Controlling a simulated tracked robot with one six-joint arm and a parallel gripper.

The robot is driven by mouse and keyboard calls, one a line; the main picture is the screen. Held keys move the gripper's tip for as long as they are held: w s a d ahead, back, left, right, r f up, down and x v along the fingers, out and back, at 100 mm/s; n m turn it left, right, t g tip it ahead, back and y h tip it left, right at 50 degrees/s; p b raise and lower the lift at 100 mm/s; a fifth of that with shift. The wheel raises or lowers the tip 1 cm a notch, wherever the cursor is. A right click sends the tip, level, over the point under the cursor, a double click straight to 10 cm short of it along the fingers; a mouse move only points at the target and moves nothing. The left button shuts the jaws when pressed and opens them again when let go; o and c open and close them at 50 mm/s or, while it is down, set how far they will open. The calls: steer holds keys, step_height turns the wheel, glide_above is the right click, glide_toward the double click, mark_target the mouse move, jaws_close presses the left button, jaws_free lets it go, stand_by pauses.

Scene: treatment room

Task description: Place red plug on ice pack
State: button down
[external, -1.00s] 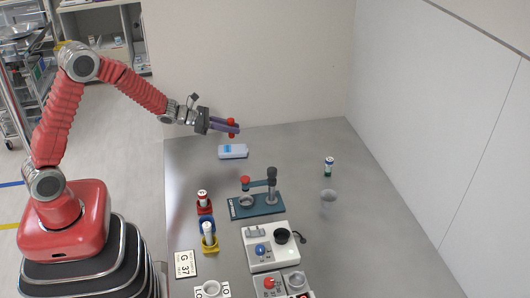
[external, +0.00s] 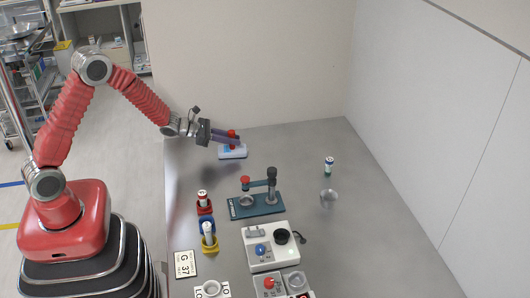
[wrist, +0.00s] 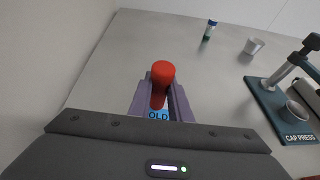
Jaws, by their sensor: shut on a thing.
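The red plug (external: 232,133) is upright between the fingers of my gripper (external: 228,138), at the far left of the table. In the wrist view the red plug (wrist: 162,82) stands between the two purple fingers (wrist: 160,105), which are shut on it. The ice pack (external: 233,153), white and blue, lies flat on the table directly below. Part of the ice pack's blue label (wrist: 158,114) shows under the plug in the wrist view. The plug's lower end is hidden by the fingers, so I cannot tell whether it touches the pack.
A cap press (external: 257,205) stands on the table, nearer than the pack. The table between pack and vial is clear.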

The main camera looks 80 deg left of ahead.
steer(key=c, duration=1.6)
jaws_free()
steer(key=shift+c, duration=0.2)
steer(key=shift+s+r, duration=0.25)
steer(key=shift+s, duration=0.15)
steer(key=d+v, duration=0.1)
steer(key=v, duration=1)
steer(key=shift+a, duration=0.5)
steer(key=shift+s, duration=0.1)
